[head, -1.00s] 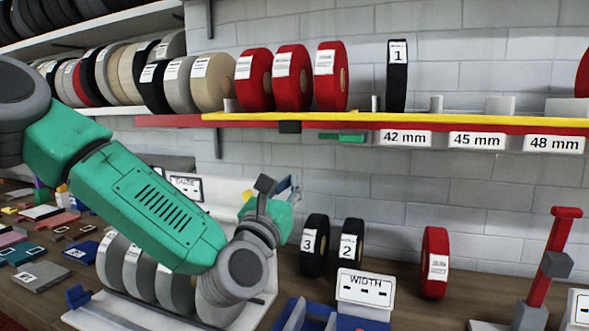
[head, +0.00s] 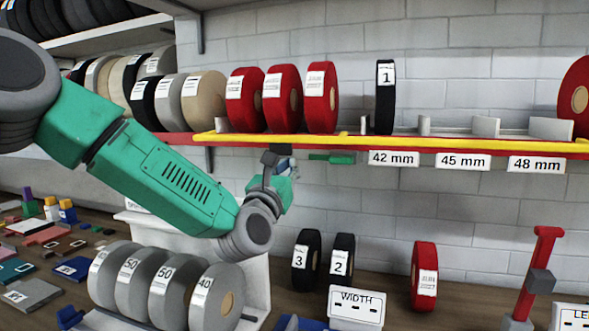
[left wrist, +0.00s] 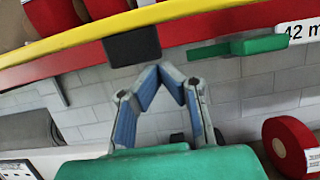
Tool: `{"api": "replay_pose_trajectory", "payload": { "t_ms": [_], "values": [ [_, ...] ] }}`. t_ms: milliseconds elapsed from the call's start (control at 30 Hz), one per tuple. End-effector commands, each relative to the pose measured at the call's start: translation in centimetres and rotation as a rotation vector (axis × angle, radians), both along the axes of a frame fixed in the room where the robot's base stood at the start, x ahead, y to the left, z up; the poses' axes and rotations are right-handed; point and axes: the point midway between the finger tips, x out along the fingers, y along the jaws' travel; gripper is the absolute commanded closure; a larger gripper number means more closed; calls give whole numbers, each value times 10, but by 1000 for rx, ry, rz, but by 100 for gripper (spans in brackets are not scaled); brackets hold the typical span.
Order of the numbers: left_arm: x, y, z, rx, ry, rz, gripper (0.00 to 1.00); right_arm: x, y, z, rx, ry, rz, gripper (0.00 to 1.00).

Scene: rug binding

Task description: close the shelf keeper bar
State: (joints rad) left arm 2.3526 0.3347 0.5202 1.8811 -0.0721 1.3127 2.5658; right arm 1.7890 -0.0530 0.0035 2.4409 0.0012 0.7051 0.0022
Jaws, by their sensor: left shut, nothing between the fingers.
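The yellow keeper bar (head: 440,143) runs along the front of the red-edged shelf. It also crosses the top of the left wrist view (left wrist: 90,33). A dark block (left wrist: 132,46) hangs under the bar, and a green handle-like piece (head: 332,158) sits under the shelf edge to its right, also in the left wrist view (left wrist: 260,43). My left gripper (head: 284,153) is just below the bar near the dark block. In the left wrist view its blue-padded fingertips (left wrist: 160,70) meet, empty, close below the block; contact is unclear. My right gripper is not in view.
Red rolls (head: 279,98) and a black roll marked 1 (head: 385,98) stand on the shelf behind the bar. Grey rolls (head: 168,290), black rolls marked 3 and 2, and a red roll (head: 424,277) stand on the bench below. A red post (head: 537,265) rises at right.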

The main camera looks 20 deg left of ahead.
Motion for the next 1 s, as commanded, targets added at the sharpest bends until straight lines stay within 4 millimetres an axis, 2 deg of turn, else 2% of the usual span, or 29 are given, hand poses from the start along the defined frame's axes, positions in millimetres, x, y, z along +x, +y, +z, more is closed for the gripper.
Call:
{"api": "replay_pose_trajectory", "payload": {
  "t_ms": [33, 167, 567, 1000],
  "values": [
    [0, 6, 0, -4, 0, 4, 100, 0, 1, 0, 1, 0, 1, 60],
    [-1, 7, 1, -6, 2, 4, 100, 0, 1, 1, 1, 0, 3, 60],
    [-5, -17, 10, 15, 67, 2, 100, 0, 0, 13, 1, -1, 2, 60],
    [-11, 5, 19, 0, 166, 6, 100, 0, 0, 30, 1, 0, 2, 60]
  ]
}}
